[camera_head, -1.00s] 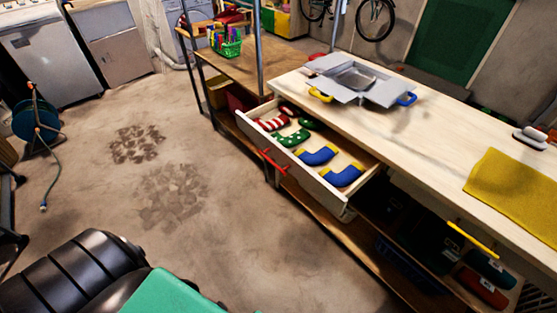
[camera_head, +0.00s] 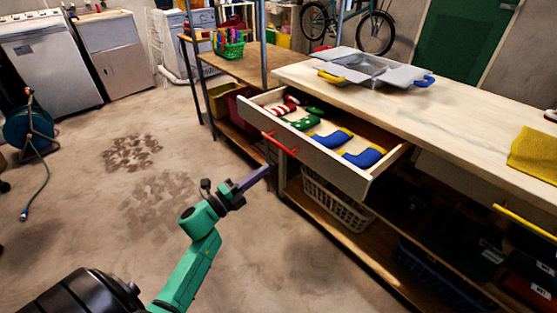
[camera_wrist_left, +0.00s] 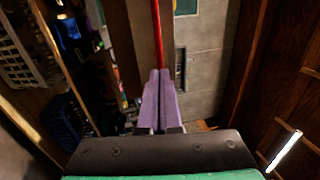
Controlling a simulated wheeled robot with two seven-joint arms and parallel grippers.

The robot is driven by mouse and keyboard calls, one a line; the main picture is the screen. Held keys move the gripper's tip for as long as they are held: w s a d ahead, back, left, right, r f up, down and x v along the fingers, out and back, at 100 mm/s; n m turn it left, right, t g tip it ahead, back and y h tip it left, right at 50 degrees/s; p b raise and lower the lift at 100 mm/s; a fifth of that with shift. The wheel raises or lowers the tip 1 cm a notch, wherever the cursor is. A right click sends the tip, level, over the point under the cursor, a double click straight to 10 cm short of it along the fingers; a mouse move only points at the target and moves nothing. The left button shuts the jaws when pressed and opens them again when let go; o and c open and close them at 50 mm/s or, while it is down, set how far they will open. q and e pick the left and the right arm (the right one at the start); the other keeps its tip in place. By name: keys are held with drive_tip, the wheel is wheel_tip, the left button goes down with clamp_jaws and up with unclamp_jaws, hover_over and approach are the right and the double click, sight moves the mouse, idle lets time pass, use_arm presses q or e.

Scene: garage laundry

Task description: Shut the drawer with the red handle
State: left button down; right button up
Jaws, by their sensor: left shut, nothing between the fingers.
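The drawer (camera_head: 322,166) under the wooden worktop stands pulled out, with its red handle (camera_head: 281,143) on the front. Inside lie red-striped, green dotted and blue-and-yellow socks (camera_head: 361,158). My left gripper (camera_head: 266,170) is shut and empty, its purple fingers pressed together. In the head view it is just below and left of the red handle, in front of the drawer. In the left wrist view the red handle (camera_wrist_left: 157,35) runs upward from beyond the fingertips (camera_wrist_left: 158,73); I cannot tell whether they touch. My right gripper is not in view.
On the worktop (camera_head: 455,118) are a grey open box (camera_head: 370,68) and a yellow cloth (camera_head: 535,150). A yellow handle (camera_head: 525,222) is at the right. A white basket (camera_head: 335,203) is on the lower shelf.

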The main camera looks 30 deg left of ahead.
use_arm(q)
drive_tip(key=x, duration=0.6)
drive_tip(key=shift+w, duration=0.35)
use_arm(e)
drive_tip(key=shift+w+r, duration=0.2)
use_arm(q)
drive_tip(key=shift+d, duration=0.15)
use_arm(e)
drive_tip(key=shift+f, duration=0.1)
